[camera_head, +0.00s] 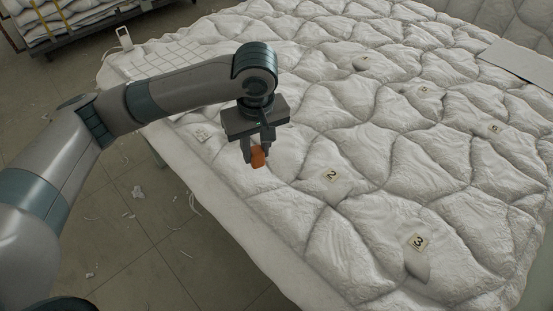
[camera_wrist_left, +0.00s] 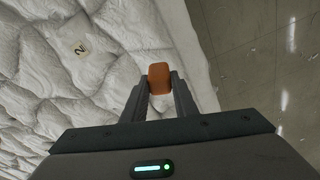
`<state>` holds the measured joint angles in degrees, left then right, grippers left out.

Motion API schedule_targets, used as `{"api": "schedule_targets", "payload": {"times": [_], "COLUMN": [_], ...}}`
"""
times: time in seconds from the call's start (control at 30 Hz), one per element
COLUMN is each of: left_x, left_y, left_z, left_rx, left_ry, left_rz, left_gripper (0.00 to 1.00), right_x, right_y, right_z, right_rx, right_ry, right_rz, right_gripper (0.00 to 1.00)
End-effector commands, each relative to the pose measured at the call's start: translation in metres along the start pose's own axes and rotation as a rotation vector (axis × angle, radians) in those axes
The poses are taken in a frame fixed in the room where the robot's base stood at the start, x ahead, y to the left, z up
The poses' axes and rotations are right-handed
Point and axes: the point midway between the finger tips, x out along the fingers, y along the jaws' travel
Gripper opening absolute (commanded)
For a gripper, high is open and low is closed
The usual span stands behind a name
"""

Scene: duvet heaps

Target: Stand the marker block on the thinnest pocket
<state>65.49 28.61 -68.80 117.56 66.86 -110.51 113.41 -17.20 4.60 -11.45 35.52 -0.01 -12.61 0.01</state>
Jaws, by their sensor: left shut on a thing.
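An orange marker block (camera_head: 258,157) is held between the fingers of my left gripper (camera_head: 254,160), above the near left part of the quilted white duvet (camera_head: 285,240). The block also shows at the fingertips in the left wrist view (camera_wrist_left: 159,78). The duvet's pockets carry number tags. Tag 2 (camera_head: 332,175) lies right of the gripper, and it also shows in the left wrist view (camera_wrist_left: 80,48). Tag 3 (camera_head: 418,242) lies nearer and further right. More tags lie farther back, such as one at the right (camera_head: 494,128), too small to read surely. My right gripper is not in view.
A flat pale board (camera_head: 520,60) lies at the duvet's far right. A white gridded sheet (camera_head: 165,60) lies at the far left. A rack with folded bedding (camera_head: 75,25) stands at the top left. The tiled floor (camera_head: 150,255) has scattered scraps beside the duvet's edge.

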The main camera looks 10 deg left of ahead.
Motion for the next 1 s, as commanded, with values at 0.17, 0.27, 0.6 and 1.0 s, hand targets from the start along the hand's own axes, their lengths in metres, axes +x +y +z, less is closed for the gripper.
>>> {"api": "schedule_targets", "payload": {"times": [0.17, 0.27, 0.6, 1.0], "left_x": [-0.025, -0.037, -0.054, -0.054], "left_y": [-0.041, -0.060, -0.086, -0.085], "left_z": [-0.024, -0.030, -0.034, -0.033], "left_rx": [0.260, 0.390, 0.577, 0.576], "left_ry": [0.008, 0.009, 0.012, 0.012], "left_rz": [0.039, 0.057, 0.084, 0.084], "left_gripper": [0.04, 0.04, 0.04, 0.04], "right_x": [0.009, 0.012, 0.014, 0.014], "right_y": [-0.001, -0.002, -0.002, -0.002], "right_z": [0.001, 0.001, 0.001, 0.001], "right_rx": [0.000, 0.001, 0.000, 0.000], "right_ry": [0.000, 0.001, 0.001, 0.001], "right_rz": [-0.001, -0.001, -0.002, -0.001], "right_gripper": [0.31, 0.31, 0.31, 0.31]}}
